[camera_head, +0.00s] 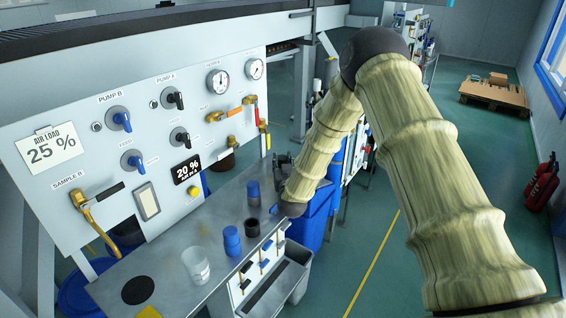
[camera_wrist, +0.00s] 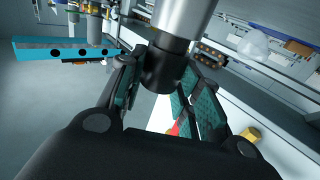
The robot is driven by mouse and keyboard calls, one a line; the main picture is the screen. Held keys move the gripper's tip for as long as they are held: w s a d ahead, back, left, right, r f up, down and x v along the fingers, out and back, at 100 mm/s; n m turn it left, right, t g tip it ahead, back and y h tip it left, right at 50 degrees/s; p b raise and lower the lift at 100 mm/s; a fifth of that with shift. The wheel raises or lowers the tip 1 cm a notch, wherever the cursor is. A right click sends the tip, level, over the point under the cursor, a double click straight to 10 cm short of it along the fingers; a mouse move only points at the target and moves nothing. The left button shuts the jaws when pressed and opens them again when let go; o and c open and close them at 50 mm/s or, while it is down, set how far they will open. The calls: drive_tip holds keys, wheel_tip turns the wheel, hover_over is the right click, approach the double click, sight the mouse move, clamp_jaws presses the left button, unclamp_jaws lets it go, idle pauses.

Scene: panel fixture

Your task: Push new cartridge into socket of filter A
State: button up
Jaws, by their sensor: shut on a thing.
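My gripper (camera_wrist: 160,82) is shut on a cylinder (camera_wrist: 182,25) with a silver-grey body and a dark end, seen close up in the wrist view. I take this to be the new cartridge; no label shows on it. In the head view my gripper (camera_head: 283,162) is a small dark shape beside the panel's right end, partly hidden by my arm. The held cylinder cannot be made out there. I cannot identify filter A or its socket for certain, nor tell whether the cylinder touches a socket.
The grey panel (camera_head: 95,130) carries valves, knobs and gauges. Below it, the metal bench (camera_head: 170,262) bears blue-topped cylinders (camera_head: 232,240), a dark ring (camera_head: 252,228) and a clear jar (camera_head: 196,265). A blue bin (camera_head: 312,220) stands beyond. Open floor lies to the right.

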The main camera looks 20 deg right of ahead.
drive_tip(key=shift+r+p, duration=0.7)
drive_tip(key=shift+r, duration=0.75)
drive_tip(key=shift+b, duration=0.4)
idle(1.3)
drive_tip(key=shift+f+b, duration=1.1)
drive_tip(key=shift+f, duration=0.55)
idle(0.7)
drive_tip(key=o, duration=0.8)
drive_tip(key=shift+c, duration=0.2)
drive_tip(key=shift+o, duration=0.5)
drive_tip(key=shift+s, duration=0.1)
drive_tip(key=shift+f, duration=0.15)
